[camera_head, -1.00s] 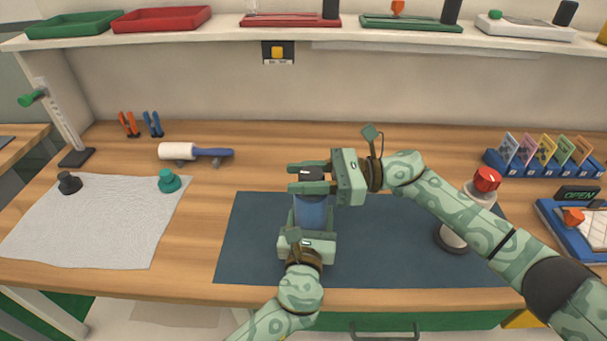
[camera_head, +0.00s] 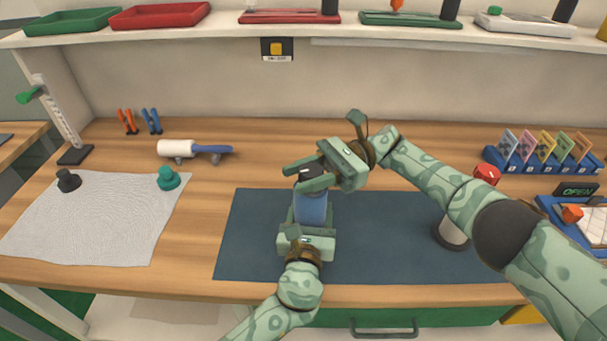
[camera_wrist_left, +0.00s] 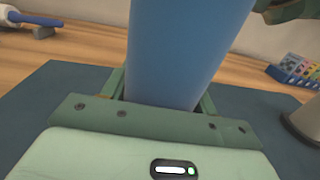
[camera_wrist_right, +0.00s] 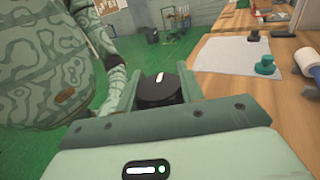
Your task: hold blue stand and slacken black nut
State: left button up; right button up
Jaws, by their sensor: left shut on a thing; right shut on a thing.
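The blue stand (camera_head: 311,208) stands upright on the dark blue mat (camera_head: 385,235). My left gripper (camera_head: 308,222) is shut around its body from the front; the stand also fills the left wrist view (camera_wrist_left: 185,50). The black nut (camera_head: 309,171) sits on top of the stand. My right gripper (camera_head: 307,179) is shut on the nut from the right, turned at a slant. In the right wrist view the nut (camera_wrist_right: 158,91) shows between the fingers, with a white mark on its top. The nut's underside is hidden.
A white cloth (camera_head: 100,220) at left holds a black knob-like piece (camera_head: 68,181) and a green one (camera_head: 168,179). A roller (camera_head: 190,149) lies behind. A white cylinder with a red top (camera_head: 486,174) stands behind my right arm. The mat's left part is clear.

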aim_at(304, 172)
jog(key=shift+f, duration=0.1)
jog(key=o, duration=1)
notch_tip(304, 172, up, 10)
jog(key=shift+w+r, duration=0.1)
